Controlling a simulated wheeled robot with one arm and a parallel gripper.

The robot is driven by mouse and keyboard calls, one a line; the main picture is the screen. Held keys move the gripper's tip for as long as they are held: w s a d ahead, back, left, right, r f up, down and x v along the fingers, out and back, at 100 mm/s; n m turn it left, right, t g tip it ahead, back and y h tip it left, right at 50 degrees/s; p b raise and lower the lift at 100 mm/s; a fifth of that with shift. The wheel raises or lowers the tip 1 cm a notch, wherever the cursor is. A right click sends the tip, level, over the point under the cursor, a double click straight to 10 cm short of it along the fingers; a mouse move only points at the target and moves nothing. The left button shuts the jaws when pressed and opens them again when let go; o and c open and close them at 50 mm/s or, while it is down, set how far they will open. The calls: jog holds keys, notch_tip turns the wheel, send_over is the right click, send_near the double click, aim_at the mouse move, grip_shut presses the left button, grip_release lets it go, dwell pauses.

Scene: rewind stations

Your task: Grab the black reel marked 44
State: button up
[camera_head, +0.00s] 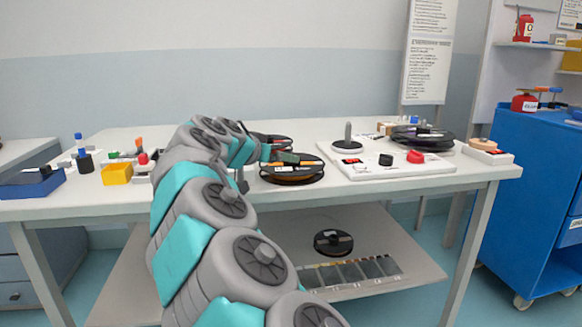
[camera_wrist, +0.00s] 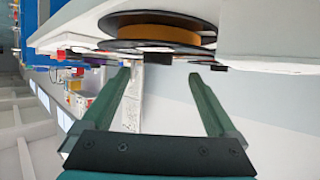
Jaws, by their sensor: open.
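Several black reels are in the head view. One with an orange-brown winding (camera_head: 293,179) lies flat on the table just beyond my arm. Another reel (camera_head: 283,142) lies behind it, partly hidden by my arm. A third reel (camera_head: 422,139) lies on the right of the table, and a reel (camera_head: 333,242) lies on the lower shelf. I cannot read a 44 on any of them. My gripper is open and empty in the wrist view (camera_wrist: 158,74). Its fingers point toward a black reel with an orange-brown winding (camera_wrist: 160,32), which appears beyond the fingertips.
A yellow bin (camera_head: 117,174) and a blue box (camera_head: 33,185) stand at left. A blue cabinet (camera_head: 530,195) stands at right.

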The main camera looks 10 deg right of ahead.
aim_at(287, 166)
jog(key=p+x, duration=0.1)
jog(key=x, duration=0.3)
jog(key=shift+w+d+f, duration=0.1)
jog(key=shift+w+d, duration=0.05)
jog(key=shift+d, duration=0.25)
grip_shut()
dwell(0.4)
